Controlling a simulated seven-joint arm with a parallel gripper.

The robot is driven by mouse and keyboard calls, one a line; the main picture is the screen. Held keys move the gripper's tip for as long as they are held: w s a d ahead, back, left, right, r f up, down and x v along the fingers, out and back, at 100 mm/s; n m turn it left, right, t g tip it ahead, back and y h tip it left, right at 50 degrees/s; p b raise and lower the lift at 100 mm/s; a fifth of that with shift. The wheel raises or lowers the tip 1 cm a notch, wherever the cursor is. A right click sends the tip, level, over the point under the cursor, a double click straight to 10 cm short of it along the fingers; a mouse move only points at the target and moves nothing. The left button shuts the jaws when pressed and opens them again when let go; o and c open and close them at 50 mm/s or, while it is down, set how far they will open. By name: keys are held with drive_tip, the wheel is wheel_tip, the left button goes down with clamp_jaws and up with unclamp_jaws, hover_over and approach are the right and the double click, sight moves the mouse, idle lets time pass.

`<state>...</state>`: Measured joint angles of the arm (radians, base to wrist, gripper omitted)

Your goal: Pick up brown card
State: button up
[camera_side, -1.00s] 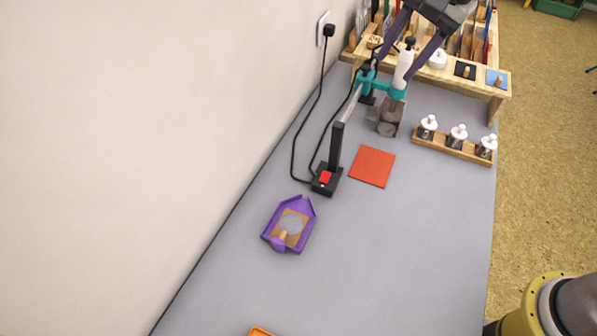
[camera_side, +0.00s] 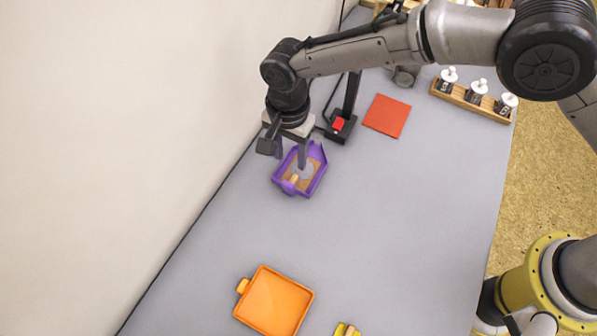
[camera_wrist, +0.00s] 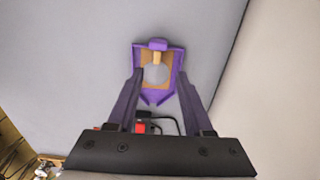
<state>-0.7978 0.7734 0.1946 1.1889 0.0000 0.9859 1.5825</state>
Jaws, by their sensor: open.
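The brown card (camera_wrist: 147,60) lies in a small purple tray (camera_side: 315,184). A pale grey disc (camera_wrist: 155,74) and a light wooden peg (camera_wrist: 157,57) lie over the card and hide part of it. My gripper (camera_side: 289,160) is above the tray, pointing down, with its fingers apart and nothing between them. In the wrist view, my gripper (camera_wrist: 160,75) has its two dark fingers on either side of the tray. I cannot tell the exact height of the fingertips above the card.
A black stand with a red switch (camera_side: 338,124) is close behind the tray, and the wall is close on the left. A red-orange square (camera_side: 387,115) and a rack of weights (camera_side: 474,98) lie farther back. An orange tray (camera_side: 272,302) is in front. The middle table is clear.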

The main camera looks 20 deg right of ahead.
sight(294, 177)
wheel_tip(294, 177, down, 3)
drive_tip(key=shift+d+f, duration=0.2)
drive_tip(key=shift+f, duration=1.15)
drive_tip(key=shift+d+f, duration=0.15)
drive_tip(key=shift+f, duration=1.15)
drive_tip(key=shift+c, duration=0.2)
clamp_jaws()
